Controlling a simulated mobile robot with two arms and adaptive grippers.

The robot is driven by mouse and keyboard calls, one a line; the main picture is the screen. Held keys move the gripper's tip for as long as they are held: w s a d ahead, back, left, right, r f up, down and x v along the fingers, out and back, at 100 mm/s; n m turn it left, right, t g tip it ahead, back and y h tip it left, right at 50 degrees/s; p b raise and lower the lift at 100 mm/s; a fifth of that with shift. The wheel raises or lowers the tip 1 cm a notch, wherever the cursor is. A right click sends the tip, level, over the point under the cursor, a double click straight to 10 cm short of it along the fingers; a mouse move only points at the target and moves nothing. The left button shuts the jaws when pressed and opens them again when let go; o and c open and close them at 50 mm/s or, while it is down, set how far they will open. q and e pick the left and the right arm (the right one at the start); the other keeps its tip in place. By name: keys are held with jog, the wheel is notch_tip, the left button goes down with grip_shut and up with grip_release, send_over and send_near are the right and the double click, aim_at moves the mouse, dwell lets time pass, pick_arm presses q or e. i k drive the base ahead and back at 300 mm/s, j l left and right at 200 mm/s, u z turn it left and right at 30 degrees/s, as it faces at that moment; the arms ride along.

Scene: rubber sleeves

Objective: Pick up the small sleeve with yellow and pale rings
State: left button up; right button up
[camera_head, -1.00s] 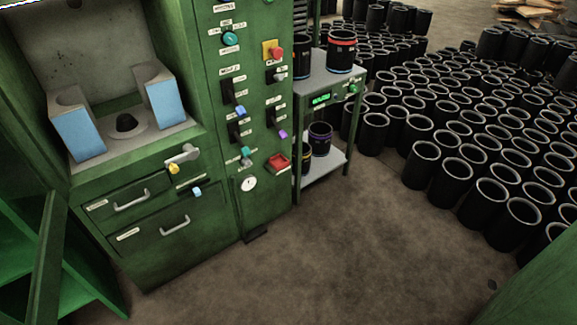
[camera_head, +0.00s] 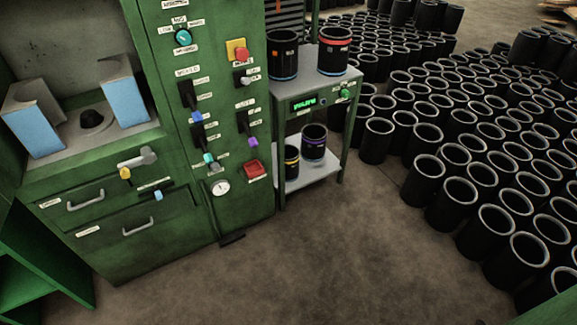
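A small black sleeve with a yellow ring (camera_head: 291,163) stands on the lower shelf (camera_head: 310,190) of the grey-topped stand. A pale ring cannot be made out clearly on it. The stand's front post and shelf edge are close to it. A second small black sleeve with a purple ring (camera_head: 313,148) stands just right of it on the same shelf. Neither of my grippers is in view.
A green machine (camera_head: 205,150) adjoins at left. Many black sleeves (camera_head: 470,150) crowd the right. Floor (camera_head: 300,265) in front is clear.

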aim_at(292, 153)
jog(key=i+l, duration=1)
jog(key=l, duration=0.15)
jog(key=i+j+u, duration=0.05)
